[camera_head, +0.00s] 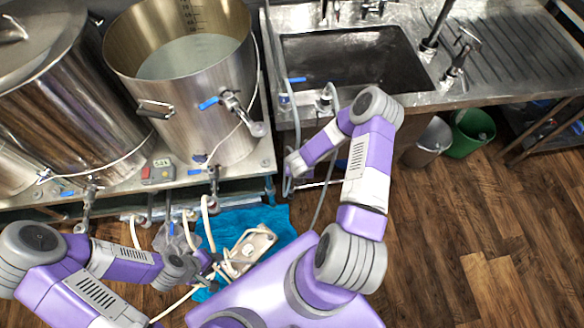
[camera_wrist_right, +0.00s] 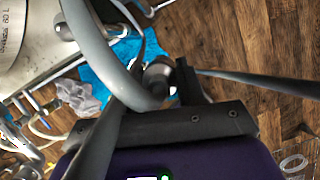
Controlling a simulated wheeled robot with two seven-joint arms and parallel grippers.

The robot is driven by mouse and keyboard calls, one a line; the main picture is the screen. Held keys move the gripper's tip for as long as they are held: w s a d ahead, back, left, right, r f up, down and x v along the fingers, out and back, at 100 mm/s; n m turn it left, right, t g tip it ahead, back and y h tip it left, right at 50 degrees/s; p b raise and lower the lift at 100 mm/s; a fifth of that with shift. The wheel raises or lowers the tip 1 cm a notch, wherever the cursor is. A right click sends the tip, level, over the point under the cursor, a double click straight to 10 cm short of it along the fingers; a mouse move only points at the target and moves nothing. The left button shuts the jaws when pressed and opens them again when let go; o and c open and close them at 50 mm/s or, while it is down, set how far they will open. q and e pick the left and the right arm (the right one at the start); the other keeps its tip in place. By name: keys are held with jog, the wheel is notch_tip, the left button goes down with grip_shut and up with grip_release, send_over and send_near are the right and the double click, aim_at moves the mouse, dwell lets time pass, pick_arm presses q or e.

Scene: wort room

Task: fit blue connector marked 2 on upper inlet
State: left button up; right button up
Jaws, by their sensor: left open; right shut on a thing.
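My right gripper (camera_wrist_right: 165,85) is shut on the end of a grey hose (camera_wrist_right: 108,55), where a round metallic fitting shows between the fingers. In the head view this gripper is at the end of the bent right arm, beside the counter front below the sink, and its fingers are hard to make out. I cannot read a 2 or see blue on the held end. My left gripper (camera_head: 214,268) is open beside a small metal unit (camera_head: 250,246) with pale hoses on the blue cloth. I cannot tell which port is the upper inlet.
A kettle (camera_head: 178,108) with a blue-handled valve (camera_head: 209,103) stands on a metal bench at left, with a red-buttoned box (camera_head: 158,171) in front. A sink (camera_head: 355,65) is at the back. Pale hoses hang near the left gripper. The wooden floor (camera_head: 470,230) at right is clear.

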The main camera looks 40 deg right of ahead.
jog(key=shift+s, duration=0.15)
jog(key=shift+r+p, duration=1.8)
jog(key=shift+r, duration=0.45)
